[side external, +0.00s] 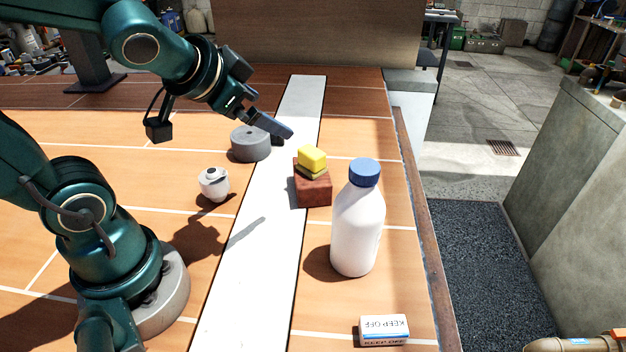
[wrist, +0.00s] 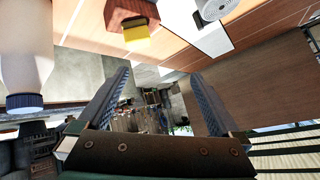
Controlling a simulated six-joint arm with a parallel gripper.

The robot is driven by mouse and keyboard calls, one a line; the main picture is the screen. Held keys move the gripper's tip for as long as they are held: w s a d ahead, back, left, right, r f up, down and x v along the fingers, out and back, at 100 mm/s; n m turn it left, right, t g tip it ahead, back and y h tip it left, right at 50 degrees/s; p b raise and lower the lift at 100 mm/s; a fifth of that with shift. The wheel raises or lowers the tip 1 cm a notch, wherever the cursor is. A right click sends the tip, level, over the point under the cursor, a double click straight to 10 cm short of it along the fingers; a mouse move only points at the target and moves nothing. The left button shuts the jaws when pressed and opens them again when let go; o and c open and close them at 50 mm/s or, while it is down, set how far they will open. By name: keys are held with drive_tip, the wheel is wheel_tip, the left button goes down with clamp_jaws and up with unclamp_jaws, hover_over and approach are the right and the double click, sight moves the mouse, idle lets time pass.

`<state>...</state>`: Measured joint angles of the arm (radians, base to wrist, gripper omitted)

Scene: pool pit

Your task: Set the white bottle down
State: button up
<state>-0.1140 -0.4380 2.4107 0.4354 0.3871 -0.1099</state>
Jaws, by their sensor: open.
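The white bottle (side external: 357,232) with a blue cap (side external: 365,172) stands upright on the orange-brown table at the right, in the side external view. In the wrist view the bottle (wrist: 25,50) shows at the left edge, partly cut off, outside the jaws. My gripper (side external: 285,135) is open and empty, up and to the left of the bottle, above the table. In the wrist view my gripper (wrist: 162,85) has its two fingers spread wide with nothing between them.
A red-brown block (side external: 312,188) with a yellow piece (side external: 312,157) on top stands left of the bottle. A grey cylinder (side external: 250,145), a small white round object (side external: 214,185) and a KEEP OFF box (side external: 384,330) are also on the table. The white strip (side external: 250,270) is largely clear.

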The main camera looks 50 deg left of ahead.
drive_tip(key=s+d+f+n+g+h, duration=0.1)
drive_tip(key=s+d+f+g+h, duration=0.1)
drive_tip(key=s+d, duration=0.4)
drive_tip(key=s+g+h, duration=0.1)
drive_tip(key=s, duration=0.3)
drive_tip(key=shift+d, duration=0.4)
